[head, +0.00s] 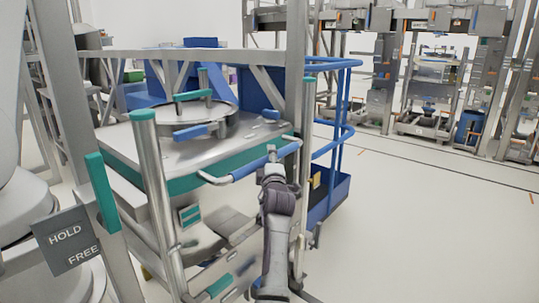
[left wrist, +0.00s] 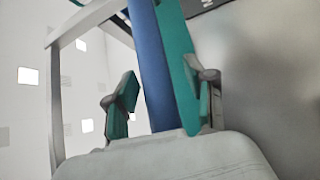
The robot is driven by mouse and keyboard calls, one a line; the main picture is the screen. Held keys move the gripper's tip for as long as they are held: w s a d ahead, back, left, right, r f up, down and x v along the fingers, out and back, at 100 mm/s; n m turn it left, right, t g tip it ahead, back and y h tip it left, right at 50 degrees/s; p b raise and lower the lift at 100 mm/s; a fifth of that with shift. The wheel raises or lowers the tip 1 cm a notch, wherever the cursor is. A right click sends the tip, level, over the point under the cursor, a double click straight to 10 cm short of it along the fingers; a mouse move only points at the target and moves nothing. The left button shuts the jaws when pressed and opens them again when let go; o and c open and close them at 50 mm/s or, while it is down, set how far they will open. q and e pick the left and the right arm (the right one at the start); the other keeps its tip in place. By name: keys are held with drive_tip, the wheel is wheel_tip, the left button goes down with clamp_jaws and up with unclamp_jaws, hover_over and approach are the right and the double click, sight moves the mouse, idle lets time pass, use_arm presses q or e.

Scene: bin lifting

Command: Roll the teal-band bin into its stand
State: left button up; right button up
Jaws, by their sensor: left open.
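The teal-band bin (head: 225,170) is a metal container with a teal stripe around its top and a round lid, in the left half of the head view. A bar handle with a blue grip (head: 248,169) sticks out from its near side. My left gripper (head: 272,158) is at the right part of this handle. In the left wrist view my left gripper (left wrist: 152,100) is open, with a blue bar (left wrist: 150,65) between its teal-padded fingers; contact cannot be told. Metal posts with teal tops (head: 144,116) stand around the bin; which parts form the stand is unclear. My right gripper is not in view.
A HOLD/FREE plate (head: 66,240) and a teal-gripped lever (head: 102,193) stand at the left. A blue railed cart (head: 330,185) stands just right of the bin. The floor (head: 430,220) at the right is clear. Racks (head: 385,75) line the back.

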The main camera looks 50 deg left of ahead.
use_arm(q)
drive_tip(key=shift+d+r, duration=0.1)
clamp_jaws()
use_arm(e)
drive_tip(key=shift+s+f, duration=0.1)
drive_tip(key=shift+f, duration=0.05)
use_arm(q)
drive_tip(key=shift+s+a+r, duration=0.1)
drive_tip(key=shift+s+a, duration=0.05)
drive_tip(key=shift+a, duration=0.05)
drive_tip(key=shift+a+r, duration=0.1)
drive_tip(key=shift+r, duration=0.05)
drive_tip(key=shift+a, duration=0.1)
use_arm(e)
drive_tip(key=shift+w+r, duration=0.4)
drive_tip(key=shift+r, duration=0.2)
use_arm(q)
drive_tip(key=shift+c, duration=2.4)
unclamp_jaws()
drive_tip(key=shift+a, duration=0.1)
drive_tip(key=o, duration=0.5)
drive_tip(key=shift+a+f, duration=0.2)
drive_tip(key=shift+f, duration=0.05)
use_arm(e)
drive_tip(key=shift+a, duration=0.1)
